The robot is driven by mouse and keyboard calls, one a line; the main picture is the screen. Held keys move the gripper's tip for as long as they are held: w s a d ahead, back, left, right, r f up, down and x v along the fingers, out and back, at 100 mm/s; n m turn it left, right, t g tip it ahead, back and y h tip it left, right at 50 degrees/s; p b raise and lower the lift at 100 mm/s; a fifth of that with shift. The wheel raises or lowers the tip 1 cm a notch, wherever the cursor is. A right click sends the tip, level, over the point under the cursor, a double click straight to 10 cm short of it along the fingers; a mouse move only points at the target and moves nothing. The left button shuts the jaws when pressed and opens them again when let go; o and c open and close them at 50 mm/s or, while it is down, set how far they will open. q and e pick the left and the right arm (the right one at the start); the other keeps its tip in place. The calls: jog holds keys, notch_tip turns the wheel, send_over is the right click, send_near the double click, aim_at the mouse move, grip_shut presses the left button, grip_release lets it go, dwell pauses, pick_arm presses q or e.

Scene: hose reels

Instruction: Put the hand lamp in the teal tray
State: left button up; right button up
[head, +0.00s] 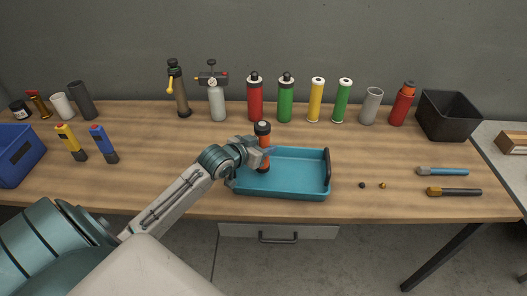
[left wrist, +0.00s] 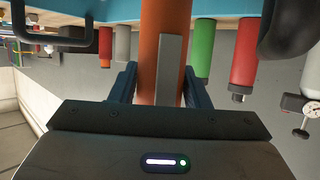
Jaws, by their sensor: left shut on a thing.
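The hand lamp (head: 264,142) is an orange-red cylinder with a black head, upright over the left part of the teal tray (head: 297,186). My left gripper (head: 261,153) is shut around its middle. The left wrist view shows the orange body (left wrist: 164,50) with a grey strip between the fingers (left wrist: 161,85). The tray edge (left wrist: 215,8) shows at the top of that view. The lamp's lower end appears within the tray's outline; I cannot tell whether it touches the tray floor. My right gripper is not in view.
A row of cylinders and bottles, including a red one (head: 255,101), stands behind the tray. A black bin (head: 449,117) is at the back right. A blue bin (head: 17,155) is at the left. Two small knobs (head: 382,185) and two brushes (head: 443,171) lie right of the tray.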

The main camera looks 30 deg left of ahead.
pick_arm(q)
jog(key=shift+f, duration=1.25)
jog(key=shift+f, duration=0.1)
jog(key=o, duration=1.1)
jog(key=v, duration=1.2)
jog(key=shift+a, duration=0.1)
